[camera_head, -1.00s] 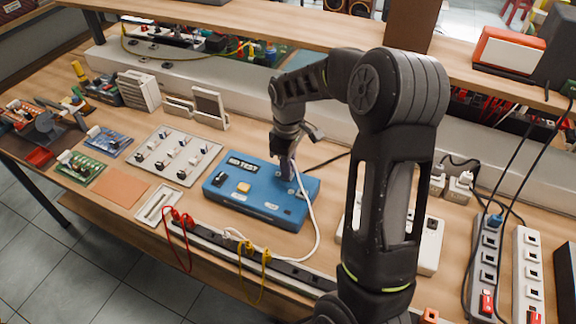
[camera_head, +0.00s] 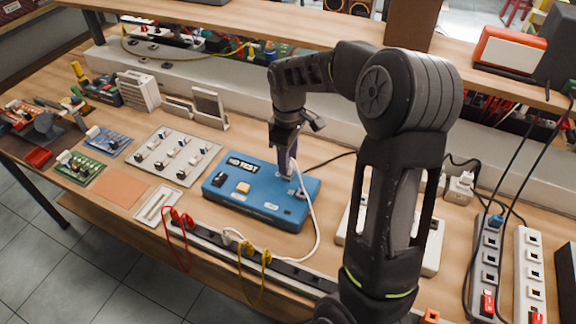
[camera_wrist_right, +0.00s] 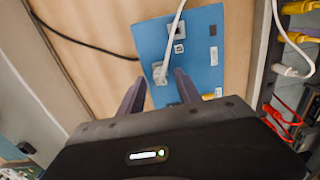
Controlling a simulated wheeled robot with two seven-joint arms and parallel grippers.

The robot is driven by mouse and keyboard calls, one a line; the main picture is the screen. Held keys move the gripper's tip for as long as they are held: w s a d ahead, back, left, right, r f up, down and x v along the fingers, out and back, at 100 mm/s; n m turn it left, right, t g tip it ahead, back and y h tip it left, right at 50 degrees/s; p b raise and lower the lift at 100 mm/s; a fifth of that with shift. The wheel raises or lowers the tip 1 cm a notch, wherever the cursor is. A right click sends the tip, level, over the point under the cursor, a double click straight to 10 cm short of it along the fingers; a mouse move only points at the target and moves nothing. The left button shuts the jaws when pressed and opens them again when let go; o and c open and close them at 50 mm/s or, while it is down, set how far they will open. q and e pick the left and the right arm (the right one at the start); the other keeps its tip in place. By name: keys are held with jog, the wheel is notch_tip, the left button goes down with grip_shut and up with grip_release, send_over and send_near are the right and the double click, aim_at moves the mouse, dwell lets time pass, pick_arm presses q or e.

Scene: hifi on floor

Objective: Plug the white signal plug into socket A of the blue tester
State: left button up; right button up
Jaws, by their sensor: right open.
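The blue tester (camera_head: 232,198) lies flat on the bench and also shows in the right wrist view (camera_wrist_right: 208,72). The white signal plug (camera_wrist_right: 160,72) stands at a socket on the tester's top face, with its white cable running away from it. How deep it sits, and the socket's letter, I cannot tell. My right gripper (camera_head: 288,168) is above the tester's right part. In the right wrist view its two dark fingers (camera_wrist_right: 160,82) are apart, with the plug just beyond and between their tips. My left gripper is not in view.
A dark socket rail (camera_head: 290,268) with red and yellow leads runs along the bench front. A white switch panel (camera_head: 177,156) is left of the tester. A white box (camera_head: 431,254) and power strips (camera_head: 487,262) stand right. A shelf (camera_head: 300,35) overhangs the back.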

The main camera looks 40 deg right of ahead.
notch_tip(320, 180, up, 5)
jog(key=shift+f, duration=0.15)
dwell(0.3)
jog(key=shift+r+p, duration=1.8)
jog(key=shift+r, duration=0.7)
